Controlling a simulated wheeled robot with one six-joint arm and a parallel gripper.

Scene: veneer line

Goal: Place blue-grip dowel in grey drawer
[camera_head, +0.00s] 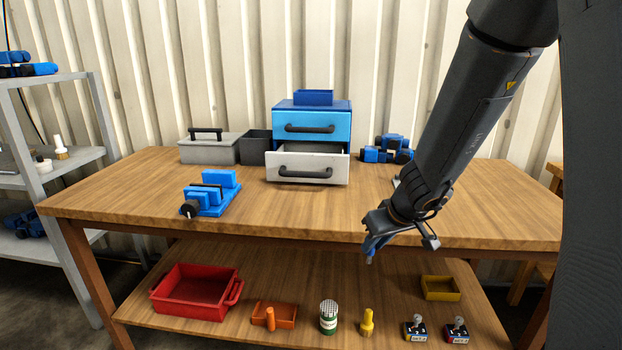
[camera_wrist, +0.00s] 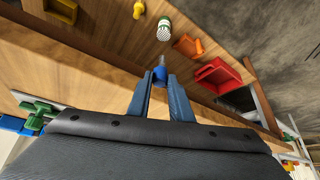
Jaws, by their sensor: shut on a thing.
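The blue-grip dowel (camera_wrist: 159,74) is held between the fingertips of my gripper (camera_wrist: 162,84); only its blue end and a little of its tip show past the fingers. In the head view my gripper (camera_head: 372,246) points downward at the front edge of the workbench, with the small tip of the dowel (camera_head: 369,260) below it. The grey drawer (camera_head: 307,168) is the lower drawer of the blue cabinet on the bench. It stands pulled out, with a dark handle on its front. My gripper is in front of it and to its right. The drawer's inside is mostly hidden.
A blue vise (camera_head: 211,196) sits left on the bench (camera_head: 320,215). A grey toolbox (camera_head: 208,148) and dark bin (camera_head: 256,147) stand left of the cabinet. Blue parts (camera_head: 386,150) lie right of it. The lower shelf holds a red tray (camera_head: 196,291). Bench space before the drawer is clear.

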